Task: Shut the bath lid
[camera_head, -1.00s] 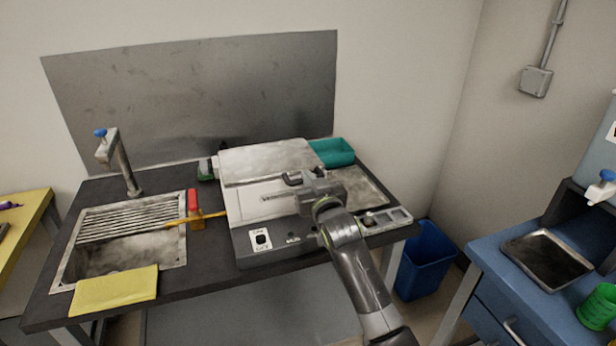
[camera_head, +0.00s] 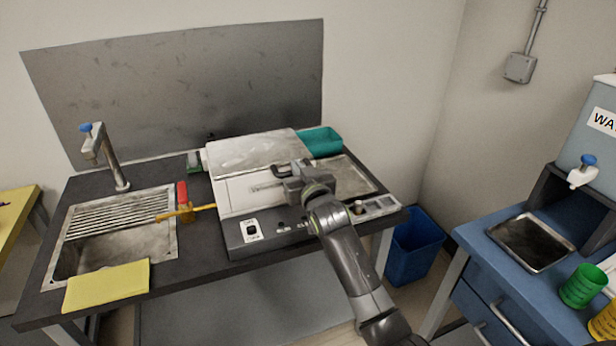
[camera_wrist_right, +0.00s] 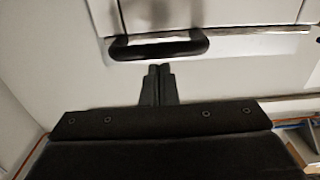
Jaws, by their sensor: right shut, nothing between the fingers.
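The bath (camera_head: 236,194) is a pale box with a lettered front panel and a dark control base, standing on the dark bench. A grey metal lid surface (camera_head: 262,148) lies across its top; I cannot tell whether it is fully shut. My right gripper (camera_head: 280,171) is at the front of the bath, near the lid. In the right wrist view, its shut, empty fingers (camera_wrist_right: 157,70) point at a dark bar handle (camera_wrist_right: 158,49) on a pale panel, just short of it. My left gripper is out of view.
A sink (camera_head: 120,245) with a drain rack, a tap (camera_head: 105,158) and a yellow cloth (camera_head: 106,286) are at the left. A teal tray (camera_head: 322,142) stands behind right of the bath. A blue bin (camera_head: 415,245) and blue cabinet (camera_head: 500,290) stand at the right.

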